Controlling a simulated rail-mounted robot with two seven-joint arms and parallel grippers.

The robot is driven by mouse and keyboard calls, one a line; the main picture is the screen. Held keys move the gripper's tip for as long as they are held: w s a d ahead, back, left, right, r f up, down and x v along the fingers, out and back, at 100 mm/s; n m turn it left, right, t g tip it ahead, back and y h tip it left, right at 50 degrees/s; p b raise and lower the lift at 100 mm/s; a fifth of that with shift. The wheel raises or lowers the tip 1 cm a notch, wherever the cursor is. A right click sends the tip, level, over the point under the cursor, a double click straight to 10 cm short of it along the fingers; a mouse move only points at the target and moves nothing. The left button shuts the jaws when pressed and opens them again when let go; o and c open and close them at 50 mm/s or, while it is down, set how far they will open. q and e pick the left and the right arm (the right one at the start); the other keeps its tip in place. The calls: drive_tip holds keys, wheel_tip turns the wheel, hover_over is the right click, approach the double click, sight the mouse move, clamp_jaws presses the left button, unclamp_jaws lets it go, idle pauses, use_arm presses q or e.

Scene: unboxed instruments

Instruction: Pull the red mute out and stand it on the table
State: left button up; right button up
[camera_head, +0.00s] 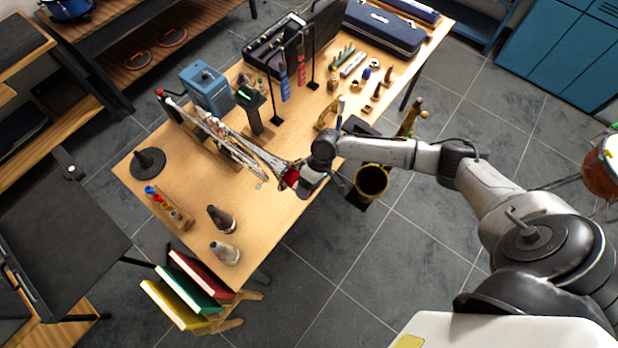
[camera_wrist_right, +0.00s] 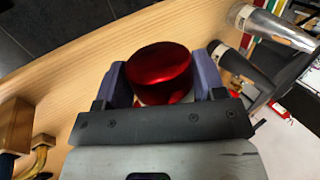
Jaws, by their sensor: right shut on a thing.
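The red mute (camera_head: 291,177) is at the bell end of a long silver brass instrument (camera_head: 228,136) on the table (camera_head: 283,220). My right gripper (camera_head: 303,182) is at the bell from the right, near the table's front edge. In the right wrist view the mute's shiny red round end (camera_wrist_right: 160,70) sits between the two purple fingers (camera_wrist_right: 162,82), which are shut on it. A pale part shows just below the red end. How deep the mute sits in the bell is hidden. My left gripper is not in view.
A dark mute (camera_head: 221,219) and a silver mute (camera_head: 224,252) stand at the table's front left corner. A small rack (camera_head: 172,208) and a round black base (camera_head: 148,162) stand left. A horn bell (camera_head: 371,181) is off the table at right. Bare tabletop lies below the instrument.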

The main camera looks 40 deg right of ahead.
drive_tip(key=shift+s+d+r+p, duration=0.1)
drive_tip(key=shift+s+p, duration=0.35)
drive_tip(key=shift+p, duration=0.05)
drive_tip(key=shift+s+d+p, duration=0.25)
drive_tip(key=shift+s+p, duration=0.65)
drive_tip(key=shift+s, duration=0.3)
drive_tip(key=s+p, duration=0.2)
drive_tip(key=s, duration=0.2)
drive_tip(key=s+d+p, duration=0.1)
drive_tip(key=s+p, duration=0.2)
drive_tip(key=s, duration=0.1)
drive_tip(key=s+p, duration=0.2)
drive_tip(key=s, duration=0.2)
drive_tip(key=shift+s+d, duration=0.25)
drive_tip(key=shift+d, duration=0.1)
idle(0.7)
